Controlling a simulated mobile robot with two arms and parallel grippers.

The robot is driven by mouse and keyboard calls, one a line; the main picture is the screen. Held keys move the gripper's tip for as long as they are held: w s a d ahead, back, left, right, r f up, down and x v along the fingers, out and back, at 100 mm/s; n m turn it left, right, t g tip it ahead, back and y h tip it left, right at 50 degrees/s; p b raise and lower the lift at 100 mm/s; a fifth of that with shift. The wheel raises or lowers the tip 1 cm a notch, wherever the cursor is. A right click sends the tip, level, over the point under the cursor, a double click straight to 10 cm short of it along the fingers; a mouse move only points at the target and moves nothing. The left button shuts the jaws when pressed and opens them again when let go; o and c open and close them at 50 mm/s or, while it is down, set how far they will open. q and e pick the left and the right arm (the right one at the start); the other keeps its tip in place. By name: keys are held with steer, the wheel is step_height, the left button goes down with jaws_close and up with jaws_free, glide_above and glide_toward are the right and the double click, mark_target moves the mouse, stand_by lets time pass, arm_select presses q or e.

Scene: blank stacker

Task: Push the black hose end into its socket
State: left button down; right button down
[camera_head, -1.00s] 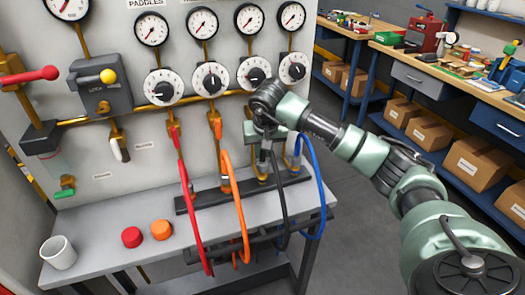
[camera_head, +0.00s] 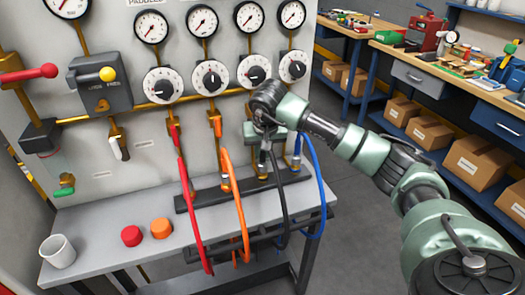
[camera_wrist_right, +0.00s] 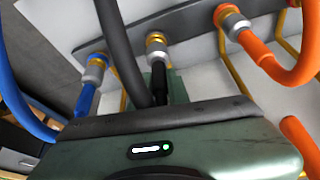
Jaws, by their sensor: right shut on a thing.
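My right gripper (camera_head: 264,152) is at the manifold rail below the dials, shut on the black hose end. In the right wrist view the black hose end (camera_wrist_right: 160,84) points at its brass socket (camera_wrist_right: 157,52), in line with it. Whether it is seated in the socket or only at its mouth I cannot tell. The black hose (camera_wrist_right: 122,50) loops past the gripper in the right wrist view. In the head view it hangs down in front of the rail (camera_head: 284,205). The gripper hides most of the socket in the head view. My left gripper is not in view.
The blue hose (camera_head: 318,180) is close on the right, and the orange hose (camera_head: 237,190) and red hose (camera_head: 186,190) are on the left. All hang over the bench edge. A white cup (camera_head: 58,252) and red and orange caps (camera_head: 131,236) stand on the bench's left.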

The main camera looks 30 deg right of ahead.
steer(key=shift+f, duration=0.3)
steer(key=c, duration=1.3)
jaws_free()
steer(key=b+v, duration=0.1)
steer(key=v, duration=0.7)
steer(key=shift+f, duration=0.1)
